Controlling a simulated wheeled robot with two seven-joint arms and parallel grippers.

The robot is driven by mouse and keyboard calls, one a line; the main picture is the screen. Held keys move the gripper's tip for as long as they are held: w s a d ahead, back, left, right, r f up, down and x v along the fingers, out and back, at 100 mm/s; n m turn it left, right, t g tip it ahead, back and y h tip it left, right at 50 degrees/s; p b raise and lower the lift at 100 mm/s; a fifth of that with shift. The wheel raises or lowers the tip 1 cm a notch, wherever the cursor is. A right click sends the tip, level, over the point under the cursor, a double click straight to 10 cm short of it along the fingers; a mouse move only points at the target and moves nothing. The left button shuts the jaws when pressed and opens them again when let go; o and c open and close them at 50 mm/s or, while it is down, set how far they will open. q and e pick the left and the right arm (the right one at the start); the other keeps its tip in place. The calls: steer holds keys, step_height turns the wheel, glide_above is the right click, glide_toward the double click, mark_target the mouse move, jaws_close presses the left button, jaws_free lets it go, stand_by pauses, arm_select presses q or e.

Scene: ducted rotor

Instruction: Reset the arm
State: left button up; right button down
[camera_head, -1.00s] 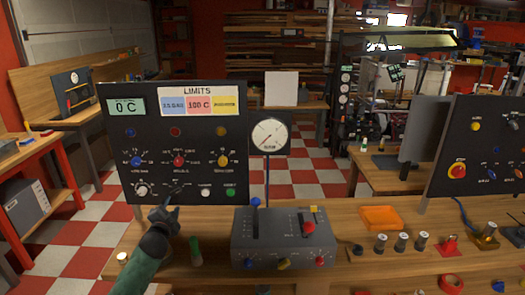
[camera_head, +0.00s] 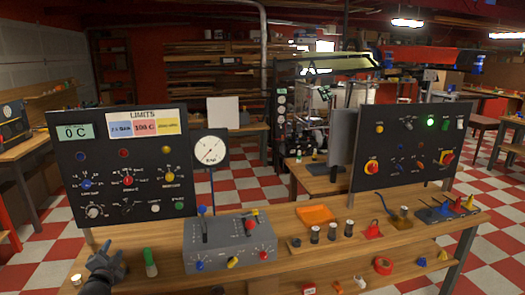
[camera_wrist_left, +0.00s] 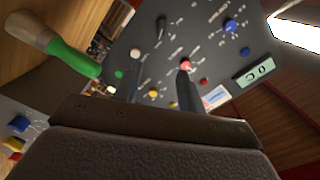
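My left gripper (camera_head: 103,264) is low at the left front of the workbench, in front of and below the LIMITS panel (camera_head: 112,190). In the left wrist view its two fingers (camera_wrist_left: 160,88) stand apart with nothing between them, and the panel (camera_wrist_left: 215,60) shows behind them. My right gripper is not in view.
A grey control box (camera_head: 228,243) with levers and knobs sits right of the gripper. A round gauge (camera_head: 210,148) stands behind it. An orange tray (camera_head: 316,215), several cylinders and a second panel (camera_head: 408,150) with a lit green lamp stand farther right.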

arm_select(q)
steer(key=s+d+f+n+g+h, duration=0.1)
steer(key=s+d+f+g, duration=0.4)
steer(key=f, duration=0.8)
steer(key=s+d+f+n+g+h, duration=0.15)
steer(key=s+d+f, duration=0.4)
steer(key=f, duration=0.75)
steer(key=s+d+f+n+g, duration=0.25)
steer(key=s+f, duration=0.45)
steer(key=f, duration=0.5)
steer(key=s+d+f+g, duration=0.2)
steer(key=s+d+f, duration=0.4)
steer(key=s, duration=0.4)
steer(key=s+d+f+n+g+h, duration=0.1)
steer(key=s+d+f+g, duration=0.1)
steer(key=s+d+f, duration=0.4)
steer(key=s+d+f+n+g+h, duration=0.1)
steer(key=s+d+f+g, duration=0.2)
steer(key=s, duration=1.2)
steer(key=d+f, duration=0.3)
steer(key=f, duration=0.3)
steer(key=shift+d, duration=0.25)
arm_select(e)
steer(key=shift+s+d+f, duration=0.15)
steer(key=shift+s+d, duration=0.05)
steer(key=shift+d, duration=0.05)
